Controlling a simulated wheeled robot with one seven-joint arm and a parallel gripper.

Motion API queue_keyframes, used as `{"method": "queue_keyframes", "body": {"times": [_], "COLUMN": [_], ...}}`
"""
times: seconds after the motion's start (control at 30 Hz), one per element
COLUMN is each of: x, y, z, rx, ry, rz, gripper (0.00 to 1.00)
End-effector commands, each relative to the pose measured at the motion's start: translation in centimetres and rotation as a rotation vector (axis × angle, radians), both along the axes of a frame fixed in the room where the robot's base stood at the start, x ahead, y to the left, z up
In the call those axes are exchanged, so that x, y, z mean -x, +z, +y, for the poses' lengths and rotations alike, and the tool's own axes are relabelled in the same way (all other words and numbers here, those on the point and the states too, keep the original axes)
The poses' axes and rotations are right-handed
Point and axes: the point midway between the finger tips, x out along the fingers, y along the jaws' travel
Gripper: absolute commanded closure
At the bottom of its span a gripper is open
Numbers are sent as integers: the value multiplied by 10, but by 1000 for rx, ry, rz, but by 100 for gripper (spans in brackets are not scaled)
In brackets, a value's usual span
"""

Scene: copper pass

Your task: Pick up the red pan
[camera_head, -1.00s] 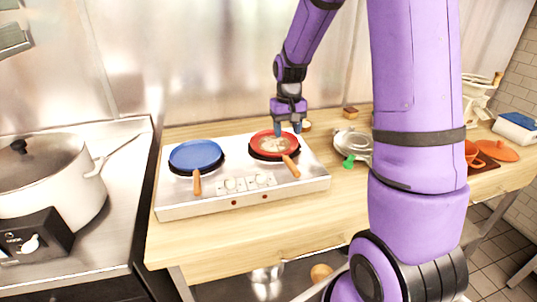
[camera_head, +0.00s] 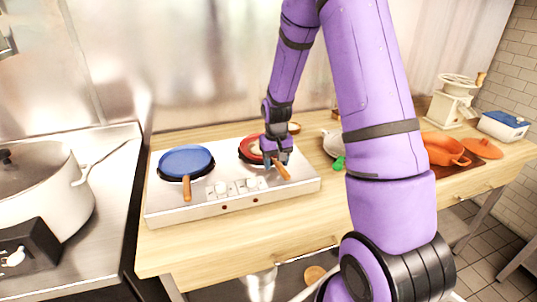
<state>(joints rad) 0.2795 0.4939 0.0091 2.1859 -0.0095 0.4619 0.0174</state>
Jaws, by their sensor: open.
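The red pan (camera_head: 245,148) sits on the right burner of the white two-burner hob, its wooden handle (camera_head: 282,171) pointing toward the front right. Something pale lies inside the pan. My gripper (camera_head: 272,165) is open, its fingers at the handle near the pan's rim. My gripper covers the right part of the pan. I cannot tell whether the fingers touch the handle.
A blue pan (camera_head: 186,160) sits on the left burner of the hob (camera_head: 240,208). A large white pot (camera_head: 50,200) stands at left. Orange pots (camera_head: 440,148) and a grinder (camera_head: 452,100) stand at right. Bare wooden counter lies in front of the hob.

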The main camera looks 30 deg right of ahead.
Motion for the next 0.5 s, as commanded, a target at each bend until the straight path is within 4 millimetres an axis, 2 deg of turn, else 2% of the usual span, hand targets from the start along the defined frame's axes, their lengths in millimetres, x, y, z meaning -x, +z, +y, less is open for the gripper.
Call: {"method": "queue_keyframes", "body": {"times": [0.27,0.4,0.5], "x": [0,0,0], "y": [-3,-3,-3], "z": [0,0,0], "rx": [0,0,0], "ry": [0,0,0], "rz": [0,0,0], "gripper": [48,80,100]}}
